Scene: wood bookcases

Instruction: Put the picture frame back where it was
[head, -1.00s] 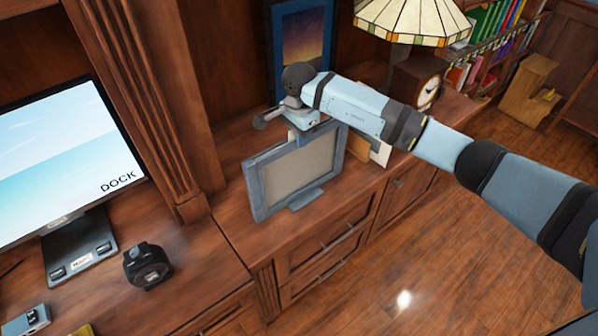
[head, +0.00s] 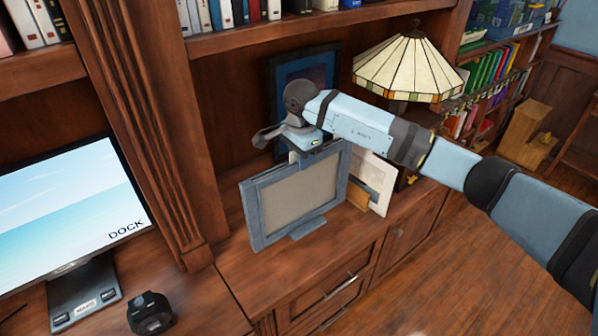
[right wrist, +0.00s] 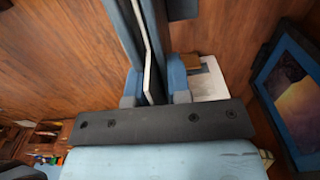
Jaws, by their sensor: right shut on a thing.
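The picture frame (head: 300,195) has a blue-grey border and a plain beige face towards the head camera, with a small foot at its lower edge. It is roughly upright at the top of the wooden cabinet (head: 250,285); I cannot tell whether it touches. My right gripper (head: 318,149) is above its top edge and shut on it. In the right wrist view the picture frame (right wrist: 128,32) runs edge-on between the fingers (right wrist: 153,97). My left gripper is not in view.
A white frame (head: 375,182) stands just behind and right. A blue frame with a dark picture (head: 300,70) leans at the back wall. A stained-glass lamp (head: 410,68) stands at the right. A monitor (head: 65,215) and a black device (head: 150,313) are at the left.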

